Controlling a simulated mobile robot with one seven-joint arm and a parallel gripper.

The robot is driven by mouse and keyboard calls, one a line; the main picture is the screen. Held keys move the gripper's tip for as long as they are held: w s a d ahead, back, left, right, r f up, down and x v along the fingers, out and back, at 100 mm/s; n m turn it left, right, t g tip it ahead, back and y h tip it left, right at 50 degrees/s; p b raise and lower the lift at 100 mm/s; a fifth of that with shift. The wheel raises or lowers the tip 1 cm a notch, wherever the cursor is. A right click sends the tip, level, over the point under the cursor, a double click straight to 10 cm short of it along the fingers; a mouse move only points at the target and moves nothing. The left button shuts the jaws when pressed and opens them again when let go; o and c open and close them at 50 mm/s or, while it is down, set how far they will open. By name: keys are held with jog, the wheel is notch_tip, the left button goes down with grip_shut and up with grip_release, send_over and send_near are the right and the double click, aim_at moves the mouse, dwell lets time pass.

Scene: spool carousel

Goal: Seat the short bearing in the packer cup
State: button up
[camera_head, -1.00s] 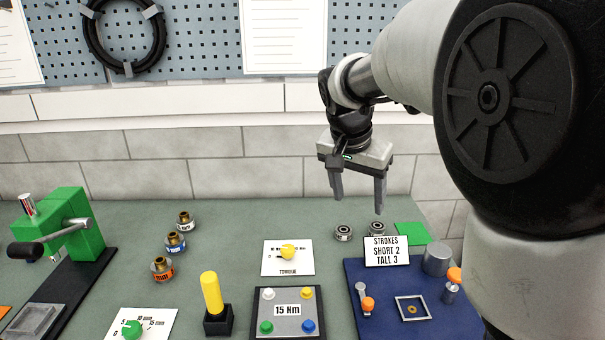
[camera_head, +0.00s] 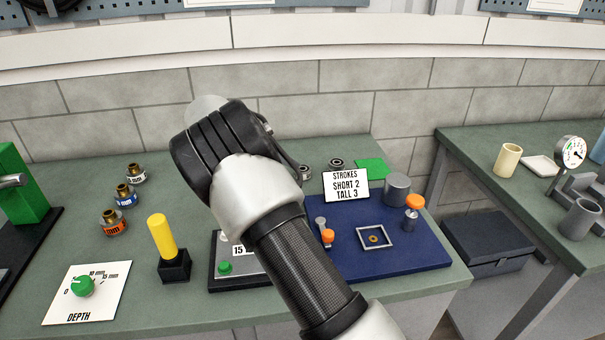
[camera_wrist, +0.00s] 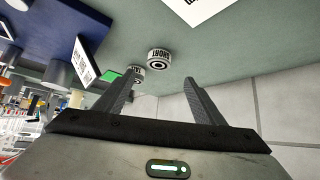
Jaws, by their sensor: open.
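The short bearing (camera_wrist: 158,57) is a small ring with a white band reading SHORT. It stands on the bench just beyond my fingertips in the wrist view, not between them. In the head view it appears to be the left bearing (camera_head: 305,172), partly beside my arm. My gripper (camera_wrist: 160,77) is open and empty; my arm hides it in the head view. A second bearing (camera_head: 336,164) stands to the right; its label is partly hidden by a finger in the wrist view. The blue packer board (camera_head: 425,245) carries a square frame (camera_head: 375,238) around a brass ring; I cannot tell which part is the cup.
A sign (camera_head: 346,186) reads SHORT 2, TALL 3. A grey cylinder (camera_head: 397,188) and orange-topped plunger (camera_head: 412,215) stand on the board. A green pad (camera_head: 371,168) lies behind. Brick wall is close behind the bearings. Brass fittings (camera_head: 125,196) and a yellow handle (camera_head: 161,236) are left.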

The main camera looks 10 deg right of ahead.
aim_at(302, 169)
jog(key=x, duration=1)
jog(key=shift+s+d+r, duration=0.1)
jog(key=shift+d, duration=0.05)
jog(key=shift+r, duration=0.1)
jog(key=c, duration=1.3)
